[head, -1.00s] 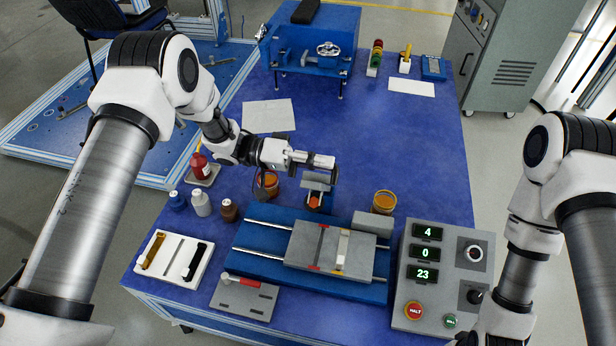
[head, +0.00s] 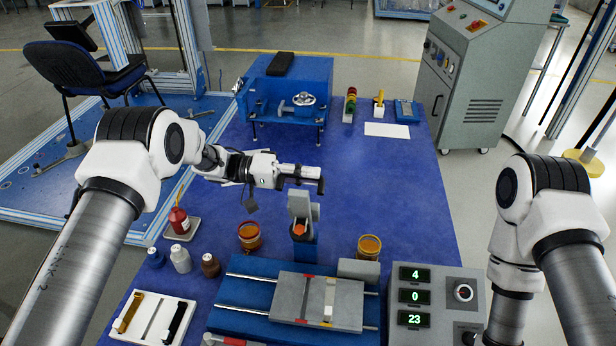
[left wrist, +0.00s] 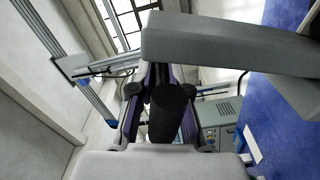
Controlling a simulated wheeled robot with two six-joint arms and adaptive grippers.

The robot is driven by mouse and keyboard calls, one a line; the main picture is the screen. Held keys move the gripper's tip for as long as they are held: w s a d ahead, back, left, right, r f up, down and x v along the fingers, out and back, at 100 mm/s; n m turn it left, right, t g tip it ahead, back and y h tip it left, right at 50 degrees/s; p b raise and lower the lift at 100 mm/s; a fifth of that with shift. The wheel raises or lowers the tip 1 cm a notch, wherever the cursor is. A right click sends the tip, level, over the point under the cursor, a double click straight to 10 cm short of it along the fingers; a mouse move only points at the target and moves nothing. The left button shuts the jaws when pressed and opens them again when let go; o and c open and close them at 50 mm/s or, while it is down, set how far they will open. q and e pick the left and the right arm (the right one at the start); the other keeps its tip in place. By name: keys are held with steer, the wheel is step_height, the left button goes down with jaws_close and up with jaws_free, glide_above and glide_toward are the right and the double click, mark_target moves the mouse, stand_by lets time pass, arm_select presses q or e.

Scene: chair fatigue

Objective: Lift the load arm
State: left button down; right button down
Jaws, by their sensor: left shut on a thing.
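The load arm (head: 300,204) is a grey lever in the middle of the table, tilted steeply up above a blue post with an orange piece (head: 299,230) at its foot. My left gripper (head: 318,180) is at its upper end. In the left wrist view the gripper (left wrist: 165,100) is shut on a black cylindrical handle (left wrist: 168,115), and the grey bar of the load arm (left wrist: 230,45) runs off to the right. The gripper partly hides the arm's top end in the head view. My right gripper is out of view.
A blue slide rig with a grey plate (head: 345,305) lies in front, beside a control panel (head: 440,284). Bottles (head: 180,258) are at the left. The table behind is mostly clear up to the blue vise stand (head: 290,95).

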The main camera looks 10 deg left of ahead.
arm_select(q)
steer(key=c, duration=1.1)
jaws_free()
steer(key=shift+c, duration=0.2)
steer(key=a, duration=1.2)
steer(key=shift+w, duration=0.2)
